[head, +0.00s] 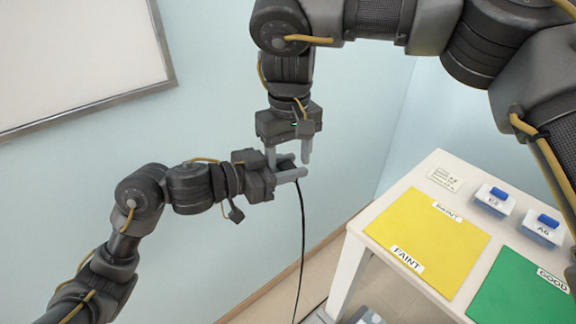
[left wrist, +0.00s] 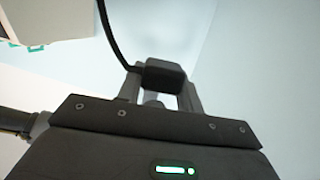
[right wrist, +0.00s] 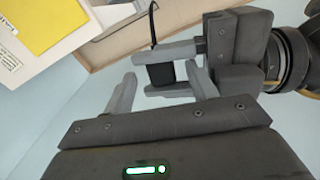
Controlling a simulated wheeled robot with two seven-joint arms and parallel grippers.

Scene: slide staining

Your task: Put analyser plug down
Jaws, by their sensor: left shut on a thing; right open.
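The analyser plug is a small dark block, seen in the head view (head: 287,165), the left wrist view (left wrist: 164,73) and the right wrist view (right wrist: 164,74). A black cable (head: 302,235) hangs from it. My left gripper (head: 294,168) is shut on the plug, holding it in the air beside the table; its fingers show on both sides of the plug in the right wrist view (right wrist: 168,72). My right gripper (head: 288,158) is open and reaches down from above, its fingers on either side of the plug. Whether they touch it I cannot tell.
The white table (head: 350,243) at the right bears a yellow mat (head: 425,235) marked FAINT, a green mat (head: 525,290) marked GOOD, two blue-topped boxes (head: 494,201) (head: 542,230) and a paper label (head: 445,179). Open air and a plain wall surround the grippers.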

